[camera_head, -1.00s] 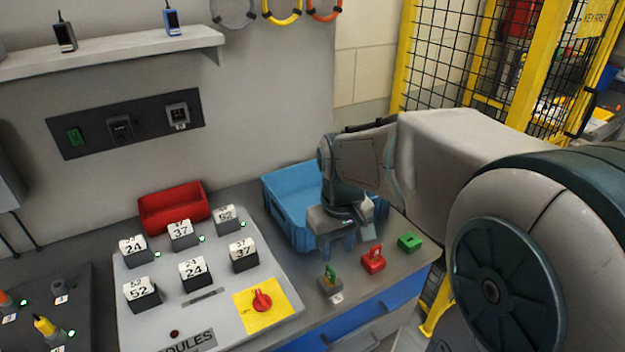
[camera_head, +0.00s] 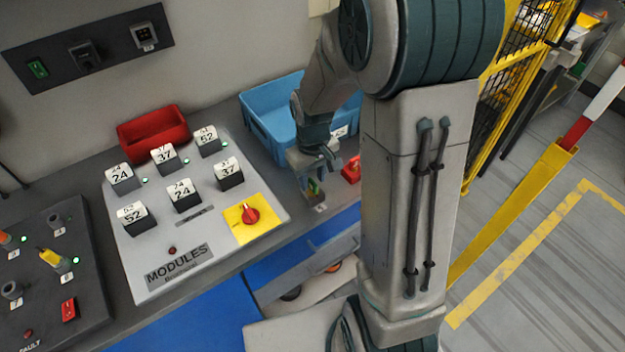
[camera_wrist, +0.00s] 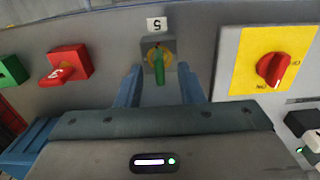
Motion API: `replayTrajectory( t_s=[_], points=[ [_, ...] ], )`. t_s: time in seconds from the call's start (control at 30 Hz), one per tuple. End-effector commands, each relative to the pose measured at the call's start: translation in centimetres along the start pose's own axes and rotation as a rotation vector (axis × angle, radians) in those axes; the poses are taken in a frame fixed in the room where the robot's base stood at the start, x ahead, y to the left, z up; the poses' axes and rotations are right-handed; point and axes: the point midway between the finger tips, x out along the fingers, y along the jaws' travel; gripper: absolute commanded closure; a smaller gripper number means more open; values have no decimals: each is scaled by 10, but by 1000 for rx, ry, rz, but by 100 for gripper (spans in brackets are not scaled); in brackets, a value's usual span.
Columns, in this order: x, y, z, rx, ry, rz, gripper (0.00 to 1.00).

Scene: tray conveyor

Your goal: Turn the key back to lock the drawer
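The green key (camera_wrist: 158,66) sits in a yellow round lock face on a small grey block (camera_wrist: 147,43), with a tag marked 5 beside it. The key also shows in the head view (camera_head: 314,187), just below my gripper (camera_head: 308,176). In the wrist view my gripper (camera_wrist: 160,74) is open, with one blue finger on each side of the key and a gap to it on both sides. In the head view a drawer (camera_head: 310,288) below the counter edge shows its pale inside, with dark and orange round items in it; my arm hides part of it.
A red key block (camera_wrist: 68,65) and a green block (camera_wrist: 11,71) stand to one side of the lock. A red rotary switch on a yellow plate (camera_wrist: 247,70) is on the other side. A blue bin (camera_head: 262,122) stands behind my gripper.

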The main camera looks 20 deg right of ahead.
Motion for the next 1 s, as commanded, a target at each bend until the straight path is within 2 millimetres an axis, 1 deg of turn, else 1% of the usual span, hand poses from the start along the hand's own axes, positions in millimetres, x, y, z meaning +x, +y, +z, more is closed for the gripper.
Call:
replayTrajectory(
  t_s=[0.03,0.1,0.2,0.33,0.57,0.6,0.67,0.7,1.0],
  points=[
    [7,0,0,0,-4,-1,65],
    [14,0,0,0,-3,-1,65],
    [21,0,0,0,-1,0,65],
    [24,0,0,0,0,0,65],
    [25,0,0,0,0,0,65],
    [25,0,0,0,0,0,77],
    [25,0,0,0,0,0,93],
    [25,0,0,0,0,0,100],
    [25,0,0,-5,-1,0,100]
  ],
)
